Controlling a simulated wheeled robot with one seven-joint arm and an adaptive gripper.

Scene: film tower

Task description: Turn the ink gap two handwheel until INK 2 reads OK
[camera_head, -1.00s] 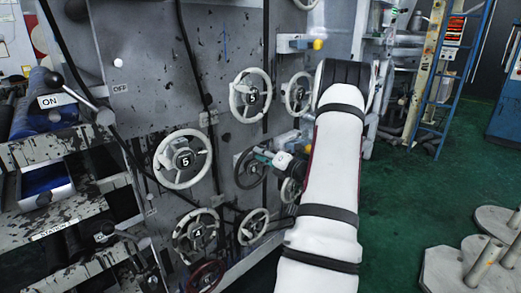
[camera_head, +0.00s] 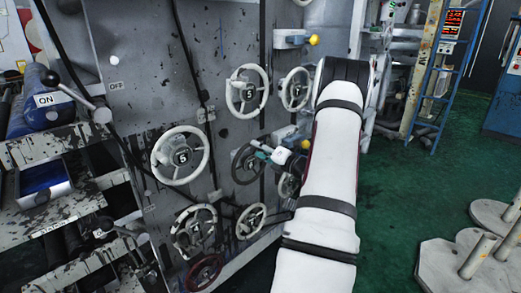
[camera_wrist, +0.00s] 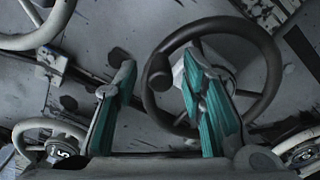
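A dark handwheel (camera_head: 246,164) with a dark knob sits on the grey machine panel, and it fills the centre right of the wrist view (camera_wrist: 267,52). My gripper (camera_head: 262,152) is in front of this wheel, its teal-padded fingers spread. In the wrist view my gripper (camera_wrist: 160,66) is open, with the wheel's knob showing between the fingertips. The right finger overlaps the wheel's hub. I cannot tell whether either finger touches the wheel. No label identifying this wheel is readable. A red-lit display (camera_head: 455,18) stands at upper right, its text too small to read.
Pale handwheels surround the dark one: upper (camera_head: 265,91), right (camera_head: 307,90), left (camera_head: 207,157) and lower (camera_head: 251,222). A yellow-tipped fitting (camera_head: 313,40) juts out above. Green floor (camera_head: 400,200) is open at right, beside grey plates with posts (camera_head: 455,275).

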